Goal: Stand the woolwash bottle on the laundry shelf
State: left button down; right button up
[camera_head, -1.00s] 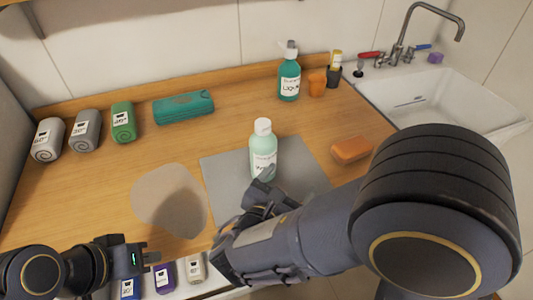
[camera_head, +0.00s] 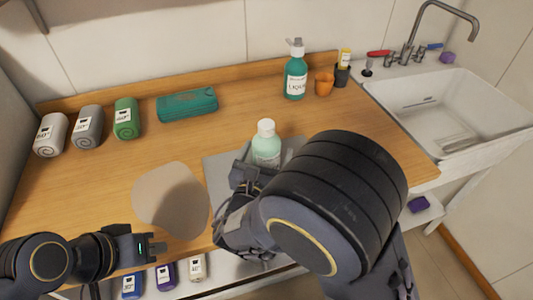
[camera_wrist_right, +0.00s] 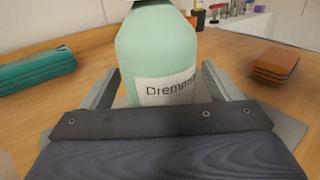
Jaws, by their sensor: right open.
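A mint-green bottle (camera_head: 267,145) with a white cap, which I take for the woolwash, stands upright on the grey mat (camera_head: 216,174). The bottle fills the middle of the right wrist view (camera_wrist_right: 158,55), where its label is partly cut off. My right gripper (camera_wrist_right: 160,88) is open, with one finger on each side of the bottle's lower body. I cannot tell which surface is the laundry shelf.
A teal pump bottle (camera_head: 295,75), orange cup (camera_head: 324,84) and dark cup (camera_head: 342,75) stand at the back. Rolled towels (camera_head: 88,128) and a teal case (camera_head: 187,104) lie at the back left. A sink (camera_head: 430,105) is at right. Small labelled items (camera_head: 165,276) sit below the front edge.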

jog(key=c, duration=1.4)
